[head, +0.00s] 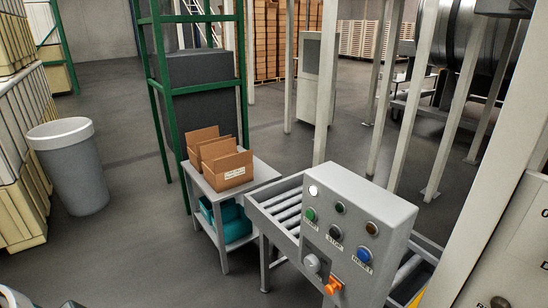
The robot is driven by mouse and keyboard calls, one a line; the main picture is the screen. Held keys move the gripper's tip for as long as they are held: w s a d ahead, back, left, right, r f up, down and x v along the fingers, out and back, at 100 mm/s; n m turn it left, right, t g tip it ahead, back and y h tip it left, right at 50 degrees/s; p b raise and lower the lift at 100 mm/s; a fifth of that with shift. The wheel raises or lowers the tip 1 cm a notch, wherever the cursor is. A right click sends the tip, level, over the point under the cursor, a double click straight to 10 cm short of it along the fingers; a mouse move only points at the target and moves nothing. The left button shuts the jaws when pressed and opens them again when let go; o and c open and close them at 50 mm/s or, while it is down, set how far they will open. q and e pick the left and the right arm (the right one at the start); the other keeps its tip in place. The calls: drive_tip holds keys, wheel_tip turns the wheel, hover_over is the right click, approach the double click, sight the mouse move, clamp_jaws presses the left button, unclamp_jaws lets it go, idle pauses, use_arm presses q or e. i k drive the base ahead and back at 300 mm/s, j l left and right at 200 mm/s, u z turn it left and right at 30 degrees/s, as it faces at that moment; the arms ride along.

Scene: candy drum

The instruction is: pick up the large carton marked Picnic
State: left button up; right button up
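Two or more open brown cartons stand close together on a small grey table in the middle of the head view. The front carton (228,171) has its flaps up and a white label on its near side. The label is too small to read, so I cannot tell which carton is marked Picnic. Another open carton (203,139) stands just behind it and is partly hidden by it. Neither of my grippers shows; only small pale and dark parts, probably of my own arm, show at the bottom left corner.
The grey table (268,171) has teal items (230,217) on its lower shelf. A green rack (150,85) stands behind it. A roller conveyor (262,218) and a control box (352,228) with buttons stand right. A grey bin (72,170) stands left; floor between is clear.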

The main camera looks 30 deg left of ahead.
sight(224, 182)
drive_tip(key=i+j+u, duration=0.4)
drive_tip(key=j, duration=0.3)
drive_tip(key=i+j+u, duration=0.4)
drive_tip(key=i, duration=0.25)
drive_tip(key=i+j+u, duration=0.35)
drive_tip(key=i, duration=0.3)
drive_tip(key=j+u, duration=0.1)
drive_tip(key=u, duration=0.25)
drive_tip(key=i+u, duration=0.15)
drive_tip(key=u, duration=0.6)
drive_tip(key=i, duration=4.3)
drive_tip(key=i+z, duration=0.15)
drive_tip(key=i, duration=0.55)
drive_tip(key=i+j+z, duration=0.1)
drive_tip(key=i, duration=0.55)
drive_tip(key=i+j+z, duration=0.15)
drive_tip(key=i, duration=0.55)
drive_tip(key=i+z, duration=0.1)
drive_tip(key=z, duration=4.1)
